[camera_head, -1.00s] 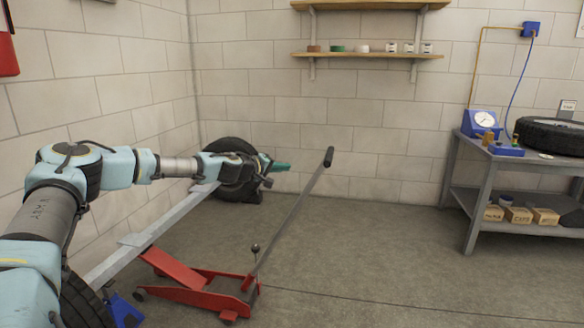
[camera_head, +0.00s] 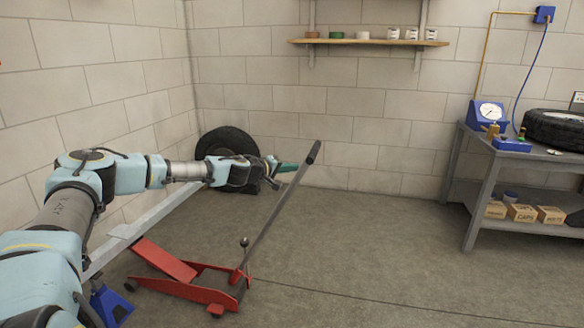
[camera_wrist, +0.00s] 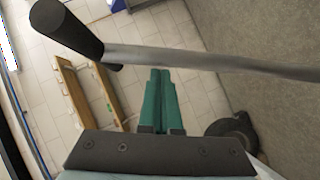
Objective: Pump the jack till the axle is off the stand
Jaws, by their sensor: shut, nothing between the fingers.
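The red floor jack (camera_head: 178,284) stands on the floor under the grey axle beam (camera_head: 165,208). Its long handle (camera_head: 277,208) leans up to the right and ends in a black grip (camera_head: 313,152). My gripper (camera_head: 295,166) is shut and empty, just left of the handle's upper part. In the wrist view, the green fingertips (camera_wrist: 160,74) are together close to the grey handle bar (camera_wrist: 205,60), which crosses in front of them; I cannot tell whether they touch. The blue stand (camera_head: 110,306) is at lower left, partly behind my arm. Where it meets the axle is hidden.
A tyre (camera_head: 226,143) is at the axle's far end by the wall. A grey workbench (camera_head: 478,170) with a blue gauge (camera_head: 488,112) stands at right. A wooden shelf (camera_head: 345,41) is on the back wall. The floor between jack and bench is clear.

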